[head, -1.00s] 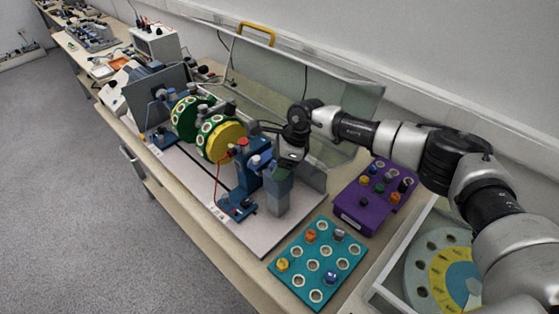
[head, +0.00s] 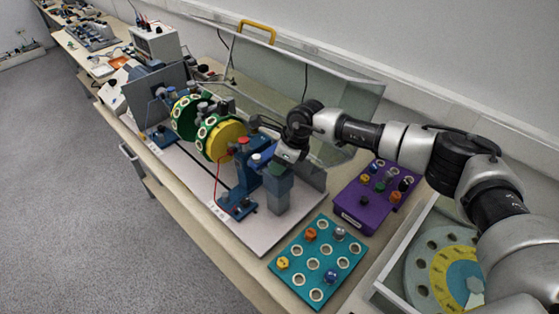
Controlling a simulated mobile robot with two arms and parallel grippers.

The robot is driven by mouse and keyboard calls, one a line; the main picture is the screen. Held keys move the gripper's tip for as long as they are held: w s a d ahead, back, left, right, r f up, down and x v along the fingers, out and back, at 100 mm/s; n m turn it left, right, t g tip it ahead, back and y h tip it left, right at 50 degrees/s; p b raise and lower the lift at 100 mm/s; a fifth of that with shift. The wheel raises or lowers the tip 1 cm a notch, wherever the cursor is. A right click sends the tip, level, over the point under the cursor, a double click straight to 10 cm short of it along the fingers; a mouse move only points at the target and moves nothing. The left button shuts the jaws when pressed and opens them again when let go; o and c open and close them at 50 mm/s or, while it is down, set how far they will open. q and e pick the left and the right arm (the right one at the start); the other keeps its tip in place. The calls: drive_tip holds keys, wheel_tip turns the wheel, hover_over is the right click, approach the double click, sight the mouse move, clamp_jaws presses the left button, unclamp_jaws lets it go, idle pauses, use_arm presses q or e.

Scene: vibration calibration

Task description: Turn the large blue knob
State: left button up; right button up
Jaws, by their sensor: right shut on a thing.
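A vibration rig with two green discs (head: 185,119), a yellow disc (head: 224,139) and a blue stand (head: 240,198) stands on a pale base plate. The large blue knob (head: 267,153) is at the right end of the rig, partly hidden by my right gripper. My right gripper (head: 279,160) comes in from the right, above the grey post, and is shut on the knob; its fingertips are hard to make out. My left gripper is not in view.
A teal board (head: 295,246) with knobs and holes and a purple box (head: 352,215) lie right of the rig. A clear cover (head: 335,100) stands behind. A tray with a round dial (head: 440,265) is at lower right. The bench's front edge borders open floor.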

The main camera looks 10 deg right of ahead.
drive_tip(key=shift+m+t, duration=0.4)
drive_tip(key=shift+m, duration=0.6)
drive_tip(key=m+h+b, duration=0.1)
drive_tip(key=m+b, duration=0.1)
drive_tip(key=shift+f+m+t, duration=0.1)
drive_tip(key=shift+m+t, duration=0.2)
drive_tip(key=shift+t, duration=0.1)
drive_tip(key=m+h+b, duration=0.1)
drive_tip(key=m+b, duration=0.2)
drive_tip(key=shift+t, duration=0.3)
drive_tip(key=shift+a+m+b, duration=0.1)
drive_tip(key=shift+m+b, duration=0.2)
drive_tip(key=shift+m, duration=0.2)
drive_tip(key=shift+r, duration=0.2)
drive_tip(key=o, duration=0.9)
drive_tip(key=shift+s, duration=0.1)
